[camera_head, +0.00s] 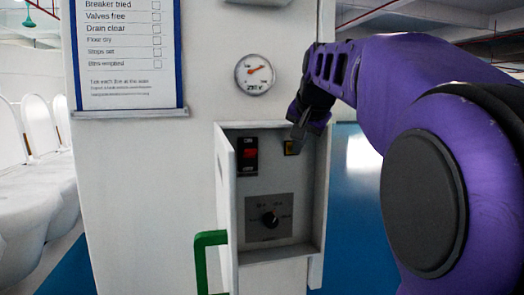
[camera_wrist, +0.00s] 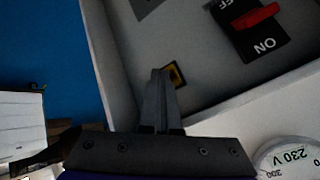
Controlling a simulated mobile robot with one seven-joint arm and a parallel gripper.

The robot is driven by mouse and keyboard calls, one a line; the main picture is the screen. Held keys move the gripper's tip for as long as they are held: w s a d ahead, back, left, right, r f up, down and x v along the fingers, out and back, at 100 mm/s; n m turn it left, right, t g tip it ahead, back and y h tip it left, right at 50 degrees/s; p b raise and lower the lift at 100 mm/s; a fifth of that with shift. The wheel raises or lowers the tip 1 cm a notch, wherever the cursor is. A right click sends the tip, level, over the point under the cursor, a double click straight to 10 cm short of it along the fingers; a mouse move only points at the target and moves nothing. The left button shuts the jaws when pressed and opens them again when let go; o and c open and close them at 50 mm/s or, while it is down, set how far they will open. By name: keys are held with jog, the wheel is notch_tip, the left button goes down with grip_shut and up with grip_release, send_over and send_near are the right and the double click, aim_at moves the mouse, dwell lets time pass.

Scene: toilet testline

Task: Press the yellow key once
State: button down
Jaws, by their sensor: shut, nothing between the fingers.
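The yellow key (camera_head: 290,148) is a small square in a dark frame, on the back panel of an open wall box. It also shows in the wrist view (camera_wrist: 176,74), partly hidden behind my fingertips. My gripper (camera_head: 299,134) is shut and empty, at the top right of the box opening. In the wrist view my closed fingers (camera_wrist: 159,75) point at the key, their tips overlapping its left edge. I cannot tell whether they touch it.
Left of the key is a red rocker switch (camera_head: 249,153) marked OFF and ON. A gauge (camera_head: 255,75) and a checklist board (camera_head: 124,55) are above.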

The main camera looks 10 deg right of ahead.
jog(key=shift+s, duration=0.3)
jog(key=s+b, duration=0.2)
jog(key=s, duration=0.3)
dwell(0.4)
jog(key=shift+s, duration=0.1)
dwell(0.4)
